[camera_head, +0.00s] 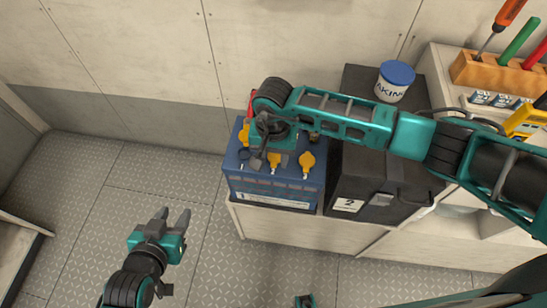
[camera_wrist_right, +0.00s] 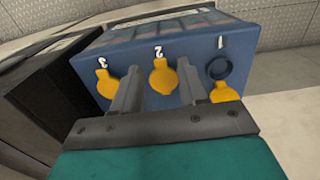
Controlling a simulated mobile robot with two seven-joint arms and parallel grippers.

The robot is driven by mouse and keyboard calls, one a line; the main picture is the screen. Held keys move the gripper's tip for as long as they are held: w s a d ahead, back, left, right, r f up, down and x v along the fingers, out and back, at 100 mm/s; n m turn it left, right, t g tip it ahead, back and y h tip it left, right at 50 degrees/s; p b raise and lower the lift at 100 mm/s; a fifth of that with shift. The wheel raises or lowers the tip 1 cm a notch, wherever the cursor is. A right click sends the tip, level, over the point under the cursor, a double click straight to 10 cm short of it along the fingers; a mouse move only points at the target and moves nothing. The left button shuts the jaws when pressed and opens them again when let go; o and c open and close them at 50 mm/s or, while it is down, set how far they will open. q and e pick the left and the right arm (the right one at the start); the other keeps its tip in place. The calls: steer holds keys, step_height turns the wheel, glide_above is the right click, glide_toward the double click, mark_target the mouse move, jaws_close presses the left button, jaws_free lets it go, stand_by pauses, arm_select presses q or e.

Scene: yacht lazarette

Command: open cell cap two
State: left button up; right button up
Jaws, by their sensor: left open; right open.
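The blue battery (camera_head: 270,190) stands on a pale bench and has yellow caps on top. In the right wrist view the cell numbers read 3, 2, 1 from left to right. Cell cap two (camera_wrist_right: 162,78) looks closed, and so does cap three (camera_wrist_right: 106,84). Cap one (camera_wrist_right: 226,92) is flipped off its dark round opening (camera_wrist_right: 219,67). My right gripper (camera_wrist_right: 157,70) is open, its fingers on either side of cap two in that view; I cannot tell whether they touch it. My left gripper (camera_head: 175,214) is open and empty over the floor, left of the battery.
A black box (camera_head: 378,180) marked 2 stands right of the battery, with a white jar with a blue lid (camera_head: 394,82) behind my right arm. A wooden tool rack (camera_head: 490,74) is at the far right. The metal floor (camera_head: 130,185) at left is clear.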

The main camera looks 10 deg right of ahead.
steer(key=shift+f, duration=0.8)
steer(key=shift+c, duration=0.2)
steer(key=shift+w+r, duration=0.1)
jaws_close()
